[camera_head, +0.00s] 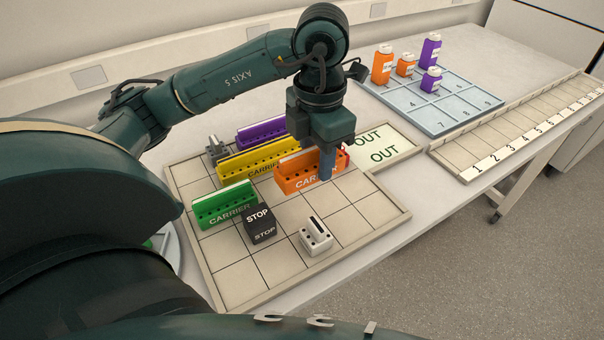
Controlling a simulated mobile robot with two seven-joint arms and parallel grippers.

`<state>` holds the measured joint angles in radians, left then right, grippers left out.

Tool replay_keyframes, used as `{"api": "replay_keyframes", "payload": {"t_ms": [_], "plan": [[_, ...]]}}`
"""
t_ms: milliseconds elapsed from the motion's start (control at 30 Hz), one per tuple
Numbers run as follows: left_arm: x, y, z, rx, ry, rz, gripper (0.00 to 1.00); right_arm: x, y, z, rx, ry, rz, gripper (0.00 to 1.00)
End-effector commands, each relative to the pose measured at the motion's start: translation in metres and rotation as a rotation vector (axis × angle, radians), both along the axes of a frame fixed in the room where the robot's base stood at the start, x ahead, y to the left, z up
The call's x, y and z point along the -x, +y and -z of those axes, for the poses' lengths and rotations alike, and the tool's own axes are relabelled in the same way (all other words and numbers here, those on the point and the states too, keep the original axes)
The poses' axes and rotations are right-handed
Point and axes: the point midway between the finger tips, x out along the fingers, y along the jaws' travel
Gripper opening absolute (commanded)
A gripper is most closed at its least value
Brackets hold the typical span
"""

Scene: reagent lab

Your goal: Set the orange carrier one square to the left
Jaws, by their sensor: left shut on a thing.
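The orange carrier (297,174) stands on the right part of the gridded board (226,282), near the OUT panel. My left gripper (327,165) reaches down over its right end and is shut on it. The gripper's finger and wrist hide part of the carrier and its lettering. I cannot tell whether the carrier touches the board or is slightly lifted. The yellow carrier (250,162) stands just left of the orange one. My right gripper is not in view.
A green carrier (225,204), black STOP block (259,223), white slotted block (315,236), purple carrier (261,131) and grey piece (216,150) occupy the board. Its front right squares are bare. A blue numbered tray (443,119) holds orange and purple bottles. A numbered strip (520,128) lies right.

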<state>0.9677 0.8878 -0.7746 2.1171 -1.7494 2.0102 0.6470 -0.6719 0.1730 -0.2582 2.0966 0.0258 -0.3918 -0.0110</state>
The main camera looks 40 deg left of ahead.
Motion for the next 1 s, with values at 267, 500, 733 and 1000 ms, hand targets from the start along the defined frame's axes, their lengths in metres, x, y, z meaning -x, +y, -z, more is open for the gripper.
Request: {"api": "replay_keyframes", "payload": {"t_ms": [267, 500, 733, 1000], "plan": [[0.0, 0.0, 0.045, 0.0, 0.002, 0.0, 0.12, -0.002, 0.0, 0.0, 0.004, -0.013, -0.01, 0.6], [0.001, 0.0, 0.069, 0.0, 0.005, -0.001, 0.12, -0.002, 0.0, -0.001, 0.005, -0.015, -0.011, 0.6], [0.0, 0.0, 0.085, -0.001, -0.001, 0.001, 0.12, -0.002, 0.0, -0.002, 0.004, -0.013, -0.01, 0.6], [0.0, 0.0, 0.091, -0.001, 0.0, 0.001, 0.12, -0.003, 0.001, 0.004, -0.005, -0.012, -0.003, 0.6]]}}
